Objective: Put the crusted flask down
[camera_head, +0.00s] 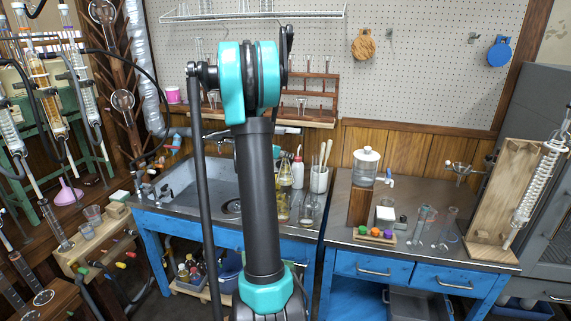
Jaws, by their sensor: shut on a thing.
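I cannot make out a flask held in a gripper. A flask with yellowish contents (283,206) shows just right of my arm, on the worktop by the sink. A clear glass flask (308,210) stands close to its right. I cannot tell from here whether either one is crusted.
A metal sink (190,187) lies left of my arm. A white beaker (320,180) with brushes stands behind the flasks. The right bench (408,250) carries a bottle on a wooden block, a rack with coloured stoppers and glass cylinders. Its front middle is fairly clear.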

